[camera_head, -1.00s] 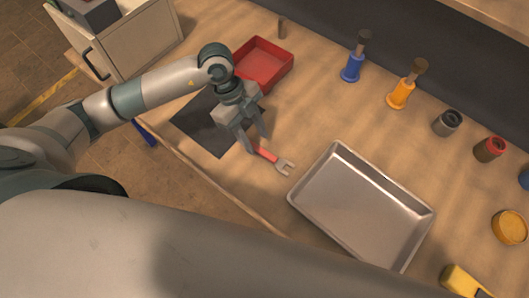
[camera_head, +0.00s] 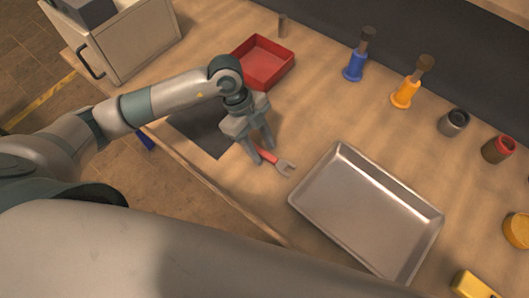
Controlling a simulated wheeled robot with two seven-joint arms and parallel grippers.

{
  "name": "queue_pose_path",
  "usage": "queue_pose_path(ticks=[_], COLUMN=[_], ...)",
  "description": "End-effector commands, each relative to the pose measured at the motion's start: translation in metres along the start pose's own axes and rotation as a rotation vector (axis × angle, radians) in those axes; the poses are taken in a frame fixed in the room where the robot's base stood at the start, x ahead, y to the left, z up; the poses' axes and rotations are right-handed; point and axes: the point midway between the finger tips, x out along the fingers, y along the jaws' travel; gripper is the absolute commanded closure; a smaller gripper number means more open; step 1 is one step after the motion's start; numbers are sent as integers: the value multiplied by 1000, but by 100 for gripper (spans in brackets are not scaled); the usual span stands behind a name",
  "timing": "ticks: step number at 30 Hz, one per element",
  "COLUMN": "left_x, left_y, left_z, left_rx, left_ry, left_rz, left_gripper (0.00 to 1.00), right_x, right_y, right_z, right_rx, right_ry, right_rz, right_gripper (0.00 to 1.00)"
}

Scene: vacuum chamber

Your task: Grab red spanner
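The red spanner (camera_head: 272,158) lies on the wooden workbench, with its grey open jaw (camera_head: 286,168) pointing to the lower right. My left gripper (camera_head: 264,156) reaches down over the spanner's red handle end. Its two fingers are apart, one on each side of the handle, and I see no firm closing on it. The far end of the handle is partly hidden by the fingers. My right gripper is out of view.
A metal tray (camera_head: 368,268) lies right of the spanner. A red bin (camera_head: 262,62) and a dark mat (camera_head: 205,133) are behind and left. Blue (camera_head: 354,66) and orange (camera_head: 405,93) tools stand farther back. The bench's front edge is close below the spanner.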

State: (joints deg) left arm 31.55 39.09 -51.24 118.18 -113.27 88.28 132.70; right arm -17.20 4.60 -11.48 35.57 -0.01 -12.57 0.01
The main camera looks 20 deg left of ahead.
Motion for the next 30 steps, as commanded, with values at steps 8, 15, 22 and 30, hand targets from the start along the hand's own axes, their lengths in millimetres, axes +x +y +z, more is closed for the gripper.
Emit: queue_pose_path(ticks=[8,15,22,30], left_x=[1,2,1,-3], left_y=[0,0,0,0], left_z=[0,1,1,-1], left_rx=[-1,-1,0,0], left_ry=[0,0,0,0], left_rz=[0,0,0,0], left_gripper=[61,92,100,100], right_x=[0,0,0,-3], right_y=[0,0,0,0], right_z=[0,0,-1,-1], right_rx=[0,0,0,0], right_ry=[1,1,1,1], right_rz=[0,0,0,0], right_gripper=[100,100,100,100])
